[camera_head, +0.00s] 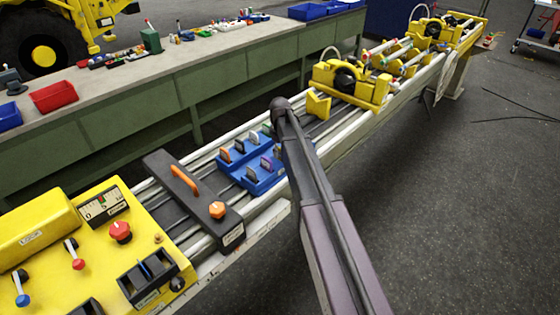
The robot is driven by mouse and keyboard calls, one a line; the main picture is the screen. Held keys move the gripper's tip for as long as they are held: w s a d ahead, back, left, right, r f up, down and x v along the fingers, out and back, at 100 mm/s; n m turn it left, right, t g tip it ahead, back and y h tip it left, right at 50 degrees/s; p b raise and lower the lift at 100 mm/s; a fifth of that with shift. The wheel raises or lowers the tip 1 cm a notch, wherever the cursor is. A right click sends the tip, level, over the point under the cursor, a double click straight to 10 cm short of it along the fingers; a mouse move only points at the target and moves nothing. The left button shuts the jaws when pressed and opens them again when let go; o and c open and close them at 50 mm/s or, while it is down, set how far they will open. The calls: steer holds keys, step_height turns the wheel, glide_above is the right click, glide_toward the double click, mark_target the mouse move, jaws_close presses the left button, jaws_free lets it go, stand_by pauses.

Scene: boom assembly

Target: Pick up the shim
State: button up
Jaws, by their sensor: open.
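A blue tray (232,170) lies on the rails of the boom in the middle of the head view. Several small upright plates, likely the shims, stand in it in two rows. In the front row are a purple plate (266,163) and a brownish plate (252,174). I cannot tell which one is the shim meant. My arm crosses the tray's right side and hides part of it. My gripper does not show.
A dark bar with an orange handle (184,181) and orange knob lies across the rails left of the tray. A yellow control panel (100,240) is at lower left. A yellow clamp block (318,104) stands right of the tray. A green workbench (150,103) runs behind.

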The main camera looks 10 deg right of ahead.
steer(key=shift+f+b, duration=0.3)
steer(key=shift+f, duration=0.2)
jaws_close()
stand_by(0.3)
